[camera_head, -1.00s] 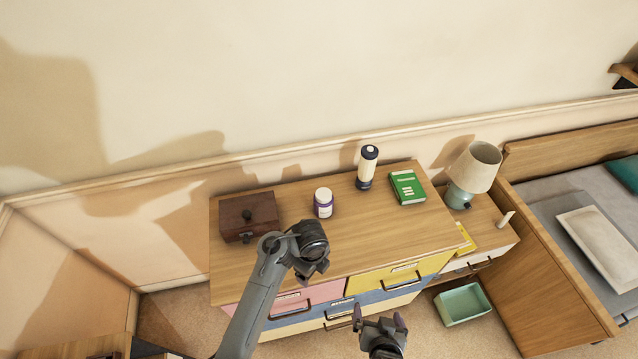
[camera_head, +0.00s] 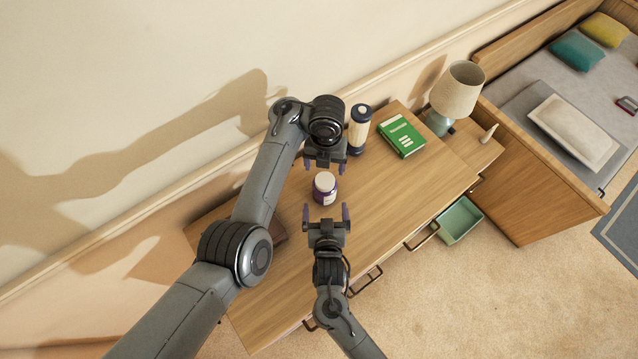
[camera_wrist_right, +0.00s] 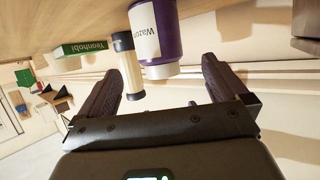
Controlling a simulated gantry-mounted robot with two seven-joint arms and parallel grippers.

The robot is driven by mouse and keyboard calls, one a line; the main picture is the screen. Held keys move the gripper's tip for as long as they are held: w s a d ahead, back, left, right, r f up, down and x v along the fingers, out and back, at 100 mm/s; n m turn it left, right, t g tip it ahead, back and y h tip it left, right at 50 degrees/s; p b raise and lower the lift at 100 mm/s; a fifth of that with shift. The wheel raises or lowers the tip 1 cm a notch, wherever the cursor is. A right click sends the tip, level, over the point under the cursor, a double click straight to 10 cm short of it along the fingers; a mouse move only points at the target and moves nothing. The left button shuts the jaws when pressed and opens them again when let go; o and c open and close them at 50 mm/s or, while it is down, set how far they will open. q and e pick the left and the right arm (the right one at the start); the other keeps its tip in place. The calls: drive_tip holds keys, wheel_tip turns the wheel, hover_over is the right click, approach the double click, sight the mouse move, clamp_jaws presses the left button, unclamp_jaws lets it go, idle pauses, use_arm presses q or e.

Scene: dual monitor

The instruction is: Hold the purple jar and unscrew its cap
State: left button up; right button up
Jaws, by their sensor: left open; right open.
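The purple jar (camera_head: 324,189) with a white cap (camera_head: 324,180) stands upright on the wooden dresser top. It also shows in the right wrist view (camera_wrist_right: 165,35), upside down in that picture, with its label facing the camera. My left gripper (camera_head: 324,168) is open on the far side of the jar, fingers pointing toward it. My right gripper (camera_head: 326,212) is open on the near side, its fingertips just short of the jar. In the right wrist view its two fingers (camera_wrist_right: 165,85) are spread apart with nothing between them at their tips. Neither gripper visibly touches the jar.
A dark and cream flashlight-like cylinder (camera_head: 359,130) stands just right of my left gripper. A green book (camera_head: 401,136) lies farther right, with a lamp (camera_head: 457,92) beyond it. The dresser top (camera_head: 385,190) right of the jar is clear. My left arm mostly covers the brown box.

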sight(325, 188)
use_arm(q)
drive_tip(key=shift+d, duration=0.1)
use_arm(e)
drive_tip(key=shift+w+f, duration=0.2)
drive_tip(key=shift+w, duration=0.25)
drive_tip(key=x, duration=0.9)
drive_tip(key=shift+d+f, duration=0.1)
